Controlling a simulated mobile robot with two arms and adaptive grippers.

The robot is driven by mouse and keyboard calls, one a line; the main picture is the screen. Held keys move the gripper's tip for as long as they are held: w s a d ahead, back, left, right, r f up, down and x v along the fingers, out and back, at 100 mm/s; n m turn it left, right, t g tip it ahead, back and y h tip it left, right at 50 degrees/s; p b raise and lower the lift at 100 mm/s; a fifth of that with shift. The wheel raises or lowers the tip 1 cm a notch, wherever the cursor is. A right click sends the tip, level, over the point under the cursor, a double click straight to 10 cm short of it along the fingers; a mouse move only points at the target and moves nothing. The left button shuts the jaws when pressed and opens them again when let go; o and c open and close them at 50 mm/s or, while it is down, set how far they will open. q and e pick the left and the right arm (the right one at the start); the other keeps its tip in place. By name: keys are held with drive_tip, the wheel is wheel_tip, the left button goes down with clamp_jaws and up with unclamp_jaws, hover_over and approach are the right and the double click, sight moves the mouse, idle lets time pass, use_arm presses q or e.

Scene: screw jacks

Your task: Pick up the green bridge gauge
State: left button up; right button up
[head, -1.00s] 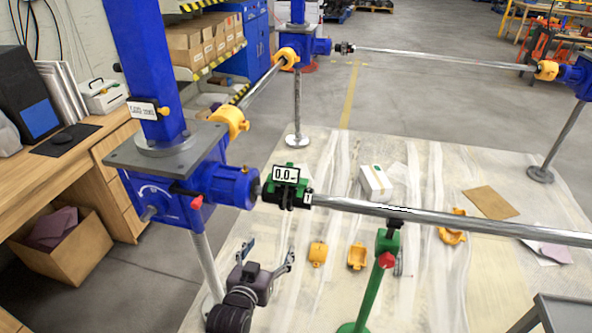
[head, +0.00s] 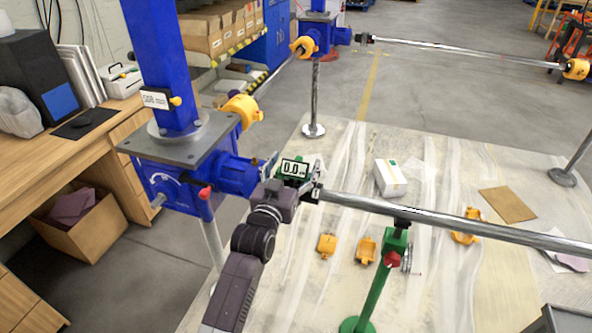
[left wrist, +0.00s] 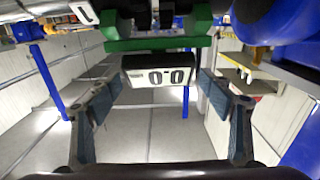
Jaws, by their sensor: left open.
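The green bridge gauge (head: 294,171) sits where the steel shaft meets the blue screw jack (head: 236,176), with its white display reading 0.0. In the left wrist view the gauge (left wrist: 158,46) shows at the top middle, its display facing the camera. My left gripper (head: 293,172) is at the gauge in the head view, its fingers spread on either side of it. In the left wrist view the open fingers (left wrist: 160,88) flank the display with gaps on both sides. The gripper's body hides the gauge's lower part in the head view. My right gripper is in neither view.
The steel shaft (head: 450,226) runs right from the gauge, over a green stand (head: 376,285) with a red knob. Several yellow parts, such as a yellow cover (head: 327,245), lie on the floor sheet. A wooden bench (head: 112,118) stands at left.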

use_arm(q)
drive_tip(key=shift+w+d, duration=0.15)
drive_tip(key=shift+w, duration=0.2)
drive_tip(key=c, duration=1.5)
drive_tip(key=shift+r, duration=0.1)
drive_tip(key=shift+c, duration=1.2)
drive_tip(key=shift+r, duration=0.1)
